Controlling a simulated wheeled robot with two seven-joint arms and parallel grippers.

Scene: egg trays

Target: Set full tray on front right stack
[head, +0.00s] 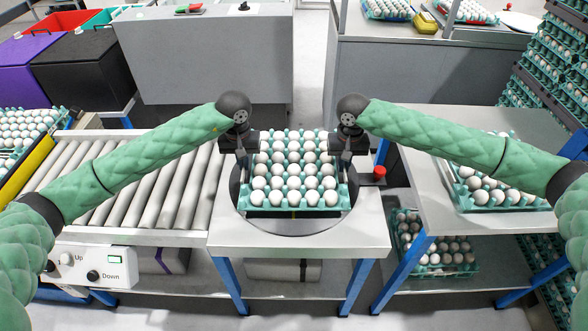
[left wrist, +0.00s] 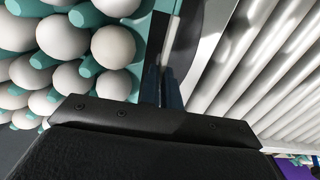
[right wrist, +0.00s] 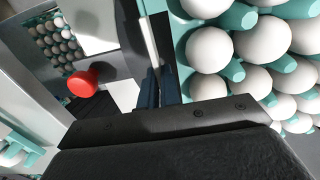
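A full teal tray of white eggs (head: 294,213) is level over the round dark turntable plate (head: 295,229) on the middle table. Whether it touches the plate is hard to tell. My left gripper (head: 239,150) is at its left edge and my right gripper (head: 348,150) at its right edge. In the left wrist view the fingers (left wrist: 170,92) are close together at the tray's side. The right wrist view shows the right fingers (right wrist: 159,88) likewise. Both look shut on the tray's edges. Another egg tray (head: 467,207) lies on the right table, partly hidden by my right arm.
A red button (head: 379,172) stands beside the turntable. A roller conveyor (head: 140,185) is at left. Another egg tray (head: 440,270) is on the right table's lower shelf. Tall egg stacks (head: 555,60) stand at far right. The right table's left part (head: 425,170) is bare.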

